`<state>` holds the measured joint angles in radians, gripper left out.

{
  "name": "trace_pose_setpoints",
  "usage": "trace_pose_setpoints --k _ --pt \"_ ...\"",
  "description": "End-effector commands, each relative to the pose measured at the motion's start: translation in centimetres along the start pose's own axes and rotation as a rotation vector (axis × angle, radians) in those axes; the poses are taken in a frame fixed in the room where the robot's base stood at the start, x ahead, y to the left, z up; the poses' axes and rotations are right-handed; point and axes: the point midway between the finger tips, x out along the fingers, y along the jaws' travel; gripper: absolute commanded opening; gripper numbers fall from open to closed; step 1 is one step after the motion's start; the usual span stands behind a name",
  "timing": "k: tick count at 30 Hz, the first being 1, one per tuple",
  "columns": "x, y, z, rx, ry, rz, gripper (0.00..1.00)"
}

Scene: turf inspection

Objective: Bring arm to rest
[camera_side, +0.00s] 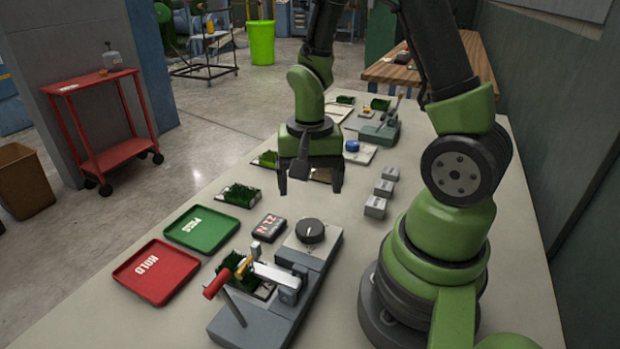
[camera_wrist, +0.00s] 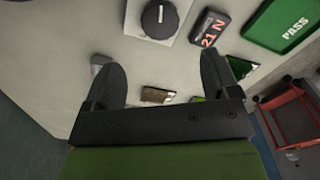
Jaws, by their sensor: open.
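My gripper (camera_side: 311,188) hangs above the pale table (camera_side: 350,268), pointing down with its two fingers spread apart and nothing between them. A small brown-and-white piece (camera_side: 322,174) lies partly hidden behind the fingers; a similar flat piece (camera_wrist: 156,95) shows near the gripper in the wrist view. My arm stands bent on its base at the right of the table.
A green PASS tray (camera_side: 202,229), a red HOLD tray (camera_side: 157,271), a display reading 21 N (camera_side: 269,228) and a test fixture with a dial (camera_side: 310,232) stand in front. Grey blocks (camera_side: 376,206) sit at right. Several turf samples (camera_side: 240,195) lie around. A red cart (camera_side: 104,120) stands left.

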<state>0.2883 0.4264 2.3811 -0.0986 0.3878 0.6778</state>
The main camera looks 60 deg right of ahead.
Motion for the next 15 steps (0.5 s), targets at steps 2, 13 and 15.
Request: trace_pose_setpoints --k 2,13,15 --pt "-0.3 0.0 0.0 0.000 0.001 -0.001 0.81" --pt "-0.7 -0.1 0.0 -0.008 0.007 -0.009 0.81" --pt "-1.7 -0.5 0.2 -0.033 0.025 -0.030 0.81"
